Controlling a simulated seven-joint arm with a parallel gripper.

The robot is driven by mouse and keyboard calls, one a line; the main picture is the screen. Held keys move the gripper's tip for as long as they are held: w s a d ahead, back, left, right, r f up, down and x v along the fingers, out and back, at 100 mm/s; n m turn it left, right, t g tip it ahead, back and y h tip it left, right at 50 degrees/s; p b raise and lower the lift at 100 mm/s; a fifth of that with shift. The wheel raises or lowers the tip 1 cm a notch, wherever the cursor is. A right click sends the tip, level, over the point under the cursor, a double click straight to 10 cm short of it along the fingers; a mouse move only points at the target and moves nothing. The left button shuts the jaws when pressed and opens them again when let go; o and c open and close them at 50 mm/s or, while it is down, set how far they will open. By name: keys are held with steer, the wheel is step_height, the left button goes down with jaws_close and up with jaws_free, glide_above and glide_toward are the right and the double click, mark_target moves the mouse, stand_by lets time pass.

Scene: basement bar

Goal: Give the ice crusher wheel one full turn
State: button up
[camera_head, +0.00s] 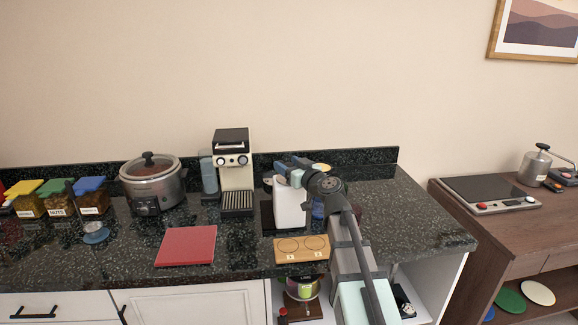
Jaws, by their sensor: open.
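A white upright body (290,207), perhaps the ice crusher, stands on the dark speckled counter right of the coffee machine. Its wheel cannot be made out; my gripper and wrist cover the area at its top and right side. My gripper (284,171) is at the top of this white body, reaching in from the right, with its jaws open. Whether the fingers touch anything cannot be told from this view. My arm rises from the lower right in front of the counter and hides part of what stands behind it.
A coffee machine (233,175) stands close on the left, then a slow cooker (152,182) and lidded jars (58,198). A red board (186,246) and a wooden board with two rings (301,247) lie in front. The counter's right end (415,220) is clear.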

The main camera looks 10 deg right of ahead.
steer(key=v, duration=1.3)
steer(key=shift+s+d, duration=0.25)
steer(key=shift+s, duration=0.05)
steer(key=shift+d, duration=0.1)
